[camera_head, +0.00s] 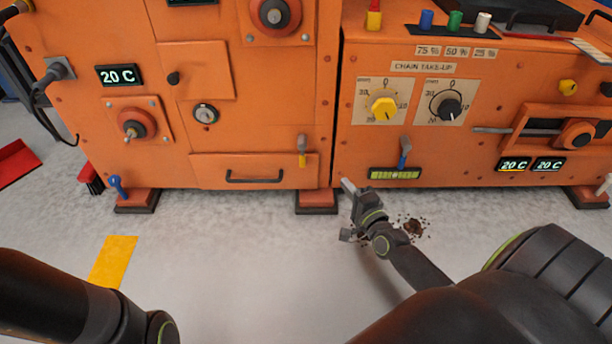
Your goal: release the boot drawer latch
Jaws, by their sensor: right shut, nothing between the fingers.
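The orange drawer front (215,172) sits low on the left cabinet, flush with the panel, with a dark bar handle (255,177). A small grey lever with a yellow tip (302,152), which looks like its latch, hangs straight down above the drawer's right end. My right gripper (347,186) is shut and empty. In the picture it is below and to the right of the lever, in front of the cabinets' lower edge, apart from the lever. My left gripper is out of view; only part of my left arm shows at the lower left.
A blue-tipped lever (404,155) hangs above a green level (395,174) on the right cabinet. Dark crumbs (413,227) lie on the floor beside my right gripper. A cabinet foot (316,201) stands to its left. The floor before the drawer is clear.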

